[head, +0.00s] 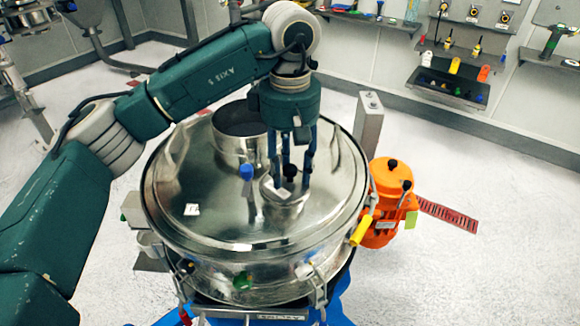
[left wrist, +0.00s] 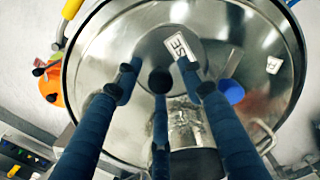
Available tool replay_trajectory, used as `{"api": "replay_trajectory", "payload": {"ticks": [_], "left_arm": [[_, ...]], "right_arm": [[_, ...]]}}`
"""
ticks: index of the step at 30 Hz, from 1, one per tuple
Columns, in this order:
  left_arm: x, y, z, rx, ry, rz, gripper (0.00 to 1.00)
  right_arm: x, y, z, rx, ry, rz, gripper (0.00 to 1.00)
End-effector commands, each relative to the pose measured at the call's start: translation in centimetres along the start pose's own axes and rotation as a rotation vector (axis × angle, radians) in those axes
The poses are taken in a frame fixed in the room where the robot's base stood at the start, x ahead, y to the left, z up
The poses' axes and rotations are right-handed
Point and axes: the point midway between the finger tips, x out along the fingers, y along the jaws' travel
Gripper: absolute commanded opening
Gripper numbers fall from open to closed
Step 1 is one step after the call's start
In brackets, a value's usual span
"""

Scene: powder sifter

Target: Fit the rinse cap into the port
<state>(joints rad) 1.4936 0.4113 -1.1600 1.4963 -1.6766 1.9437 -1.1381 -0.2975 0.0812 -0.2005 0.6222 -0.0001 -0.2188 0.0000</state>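The rinse cap, with a black knob (head: 290,171) and a white label (head: 278,192), is at the short metal port (head: 284,212) on the sifter lid. In the left wrist view the black knob (left wrist: 160,80) and part of the label (left wrist: 181,46), ending in "SE", show. My left gripper (head: 290,180) points down with its three fingers spread around the knob. Gaps show between the side fingertips (left wrist: 158,76) and the knob, so it looks open. The fingers partly hide the cap, and I cannot tell whether it is fully seated. My right gripper is not in view.
A wide-mouthed metal inlet (head: 238,145) rises behind the port. A blue knob (head: 246,172) stands close left of the port. An orange motor (head: 388,190) is at the drum's right. Wall shelves with small coloured parts and a black bin (head: 447,90) are far right.

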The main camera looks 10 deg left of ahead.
Motion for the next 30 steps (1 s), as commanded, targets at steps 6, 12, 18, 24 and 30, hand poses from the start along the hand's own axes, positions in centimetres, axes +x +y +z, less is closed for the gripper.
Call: {"api": "replay_trajectory", "payload": {"ticks": [6,12,18,24,30], "left_arm": [[-0.9,0.1,0.0,-0.001,0.001,0.002,0.40],[-4.9,0.1,-0.1,-0.002,0.005,0.005,0.40],[-9.2,0.1,-0.1,-0.002,0.005,0.004,0.40],[-11.8,0.1,0.0,-0.001,0.002,0.001,0.40],[-12.4,0.0,0.0,0.000,0.000,0.000,0.40]], "right_arm": [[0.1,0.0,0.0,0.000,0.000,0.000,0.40],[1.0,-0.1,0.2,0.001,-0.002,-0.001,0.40],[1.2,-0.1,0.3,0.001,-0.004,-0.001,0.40],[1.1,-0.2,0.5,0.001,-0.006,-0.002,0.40],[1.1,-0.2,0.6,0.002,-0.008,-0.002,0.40]]}}
